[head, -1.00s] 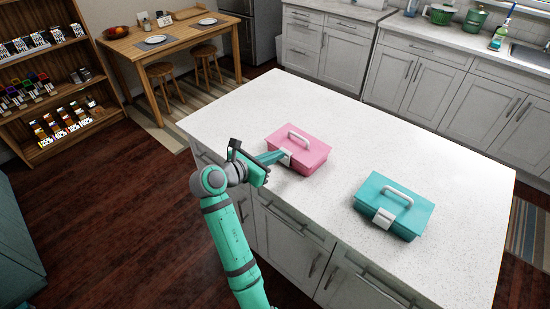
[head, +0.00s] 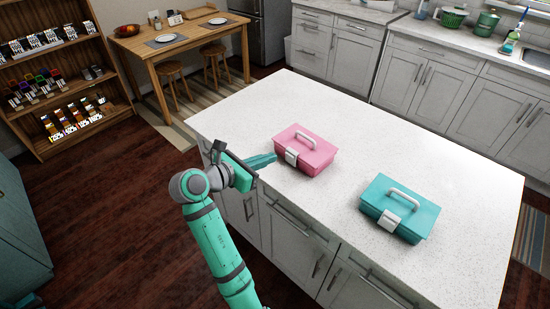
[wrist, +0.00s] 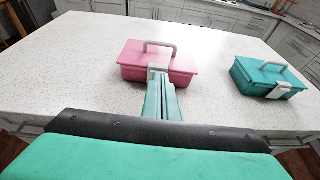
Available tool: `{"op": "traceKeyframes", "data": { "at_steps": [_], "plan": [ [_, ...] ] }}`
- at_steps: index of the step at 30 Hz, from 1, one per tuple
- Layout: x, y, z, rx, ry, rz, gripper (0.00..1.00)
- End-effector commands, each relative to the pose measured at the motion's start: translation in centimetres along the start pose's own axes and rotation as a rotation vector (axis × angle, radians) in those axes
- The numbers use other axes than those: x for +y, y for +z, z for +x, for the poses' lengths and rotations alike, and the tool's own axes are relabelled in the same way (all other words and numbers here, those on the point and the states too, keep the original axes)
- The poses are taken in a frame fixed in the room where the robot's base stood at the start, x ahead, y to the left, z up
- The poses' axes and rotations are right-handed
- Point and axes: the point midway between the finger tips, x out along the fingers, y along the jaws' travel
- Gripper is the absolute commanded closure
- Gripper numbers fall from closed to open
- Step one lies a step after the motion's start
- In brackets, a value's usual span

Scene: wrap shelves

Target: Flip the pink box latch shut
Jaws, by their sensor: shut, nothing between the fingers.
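The pink box (head: 306,143) stands on the white counter with its lid down and a white handle on top. Its white latch (head: 291,157) is on the front face near the lid's edge; I cannot tell whether it is fully seated. In the wrist view, the pink box (wrist: 180,65) is straight ahead, and its latch (wrist: 157,69) shows just beyond the fingertips. My gripper (head: 274,158) is shut and empty, its teal fingers pointing at the latch from the front left, with a small apparent gap.
A teal box (head: 400,205) with a white handle and latch stands to the right on the same counter (head: 260,110). The counter around both boxes is clear. Grey drawers and doors are below its front edge.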

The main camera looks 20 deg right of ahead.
Motion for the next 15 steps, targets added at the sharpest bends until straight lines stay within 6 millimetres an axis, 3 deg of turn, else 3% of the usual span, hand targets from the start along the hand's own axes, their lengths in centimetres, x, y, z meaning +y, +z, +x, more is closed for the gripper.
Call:
{"op": "traceKeyframes", "data": {
  "at_steps": [6, 15],
  "plan": [
    [0.3, 1.7, -4.0, 0.0, 0.007, -0.001, 1.0],
    [0.3, 2.6, -6.3, 0.0, 0.007, -0.003, 1.0]
  ]
}}
